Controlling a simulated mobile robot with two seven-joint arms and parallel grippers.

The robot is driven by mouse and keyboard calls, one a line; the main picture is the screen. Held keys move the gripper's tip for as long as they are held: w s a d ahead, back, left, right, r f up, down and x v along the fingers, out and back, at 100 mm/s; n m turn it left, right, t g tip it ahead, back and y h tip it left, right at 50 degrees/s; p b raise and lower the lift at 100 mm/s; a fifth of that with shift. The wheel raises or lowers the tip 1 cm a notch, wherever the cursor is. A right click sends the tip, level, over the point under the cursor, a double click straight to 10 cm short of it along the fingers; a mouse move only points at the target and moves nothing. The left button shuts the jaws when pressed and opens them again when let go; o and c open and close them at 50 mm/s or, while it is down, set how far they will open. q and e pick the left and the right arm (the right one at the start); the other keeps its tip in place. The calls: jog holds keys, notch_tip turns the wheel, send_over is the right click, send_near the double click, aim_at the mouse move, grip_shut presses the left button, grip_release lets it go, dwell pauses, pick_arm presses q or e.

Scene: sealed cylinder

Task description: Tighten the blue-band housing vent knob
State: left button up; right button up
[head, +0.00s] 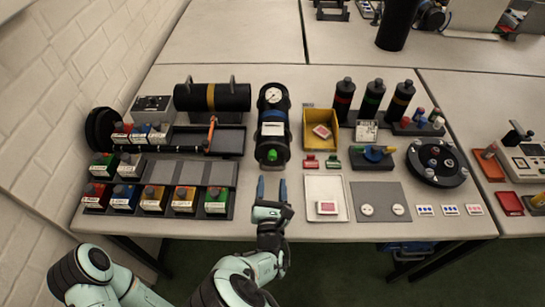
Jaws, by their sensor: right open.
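The blue-band housing (273,112) is a black cylinder lying lengthwise, with a round white gauge (273,96) near its far end and a white label. A green knob (272,155) sits at its near end; whether it is the vent knob, and how tight it is, I cannot tell. My right gripper (272,188) is open and empty, its two blue fingertips pointing at the housing's near end. A gap of table shows between the fingertips and the green knob. My left gripper is not in view.
Left of the housing stand racks of coloured blocks (153,198) and a black cylinder with a gold band (212,97). To the right are a yellow bin (320,130), a white tray (340,211) with a red-and-white box and a black round fixture (437,162). Table around the fingertips is clear.

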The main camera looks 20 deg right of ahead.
aim_at(273, 158)
jog(key=x, duration=0.9)
jog(key=shift+w+d+f, duration=0.1)
jog(key=shift+w, duration=0.2)
grip_shut()
